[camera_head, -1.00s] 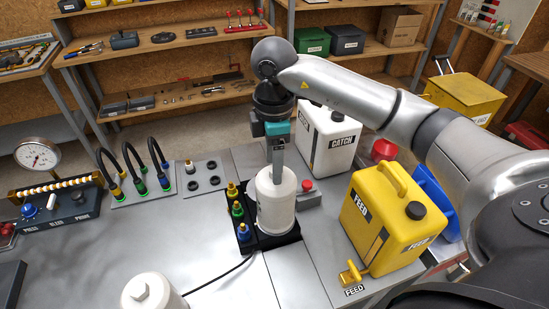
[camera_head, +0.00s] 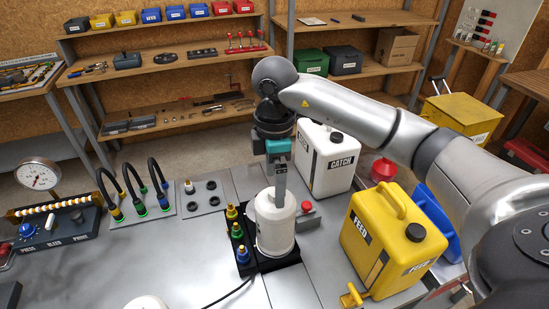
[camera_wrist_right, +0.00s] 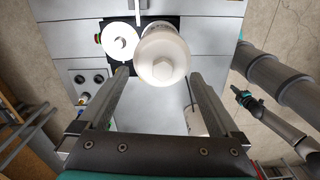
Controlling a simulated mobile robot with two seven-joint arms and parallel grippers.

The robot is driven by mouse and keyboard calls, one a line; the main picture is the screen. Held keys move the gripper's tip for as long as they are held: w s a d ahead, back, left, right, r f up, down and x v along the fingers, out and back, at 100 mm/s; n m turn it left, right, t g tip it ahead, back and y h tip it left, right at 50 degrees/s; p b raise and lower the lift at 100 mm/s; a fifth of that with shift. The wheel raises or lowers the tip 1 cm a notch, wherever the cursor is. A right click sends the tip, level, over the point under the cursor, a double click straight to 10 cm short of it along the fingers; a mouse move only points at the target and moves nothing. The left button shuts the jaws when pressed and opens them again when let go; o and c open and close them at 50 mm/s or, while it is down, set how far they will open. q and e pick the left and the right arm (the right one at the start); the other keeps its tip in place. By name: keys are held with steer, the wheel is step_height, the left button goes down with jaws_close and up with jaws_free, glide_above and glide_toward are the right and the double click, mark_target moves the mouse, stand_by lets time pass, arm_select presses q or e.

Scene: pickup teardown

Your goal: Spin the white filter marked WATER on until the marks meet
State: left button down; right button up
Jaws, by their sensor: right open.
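A white filter (camera_head: 274,230) stands upright on a black base on the bench, with dark print on its side that I cannot read. My right gripper (camera_head: 280,198) points straight down at the filter's top; its fingers look edge-on here. In the right wrist view the right gripper (camera_wrist_right: 155,73) is open, fingers wide apart, and a white filter with a hexagonal top (camera_wrist_right: 164,68) shows between and beyond the tips. Neither the alignment marks nor the filter's lower joint can be made out. A dark arm with a teal part (camera_wrist_right: 241,94), perhaps my left gripper, shows small at the right.
Coloured fittings (camera_head: 237,232) line the base's left side. A red button box (camera_head: 307,214), a yellow FEED jug (camera_head: 385,245) and a white CATCH jug (camera_head: 325,165) stand close on the right. Another white top (camera_head: 148,302) shows at the bottom edge.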

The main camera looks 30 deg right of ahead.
step_height(320, 180, up, 5)
steer(key=shift+w+r, duration=0.1)
step_height(320, 180, up, 10)
steer(key=p, duration=0.2)
steer(key=shift+f, duration=0.2)
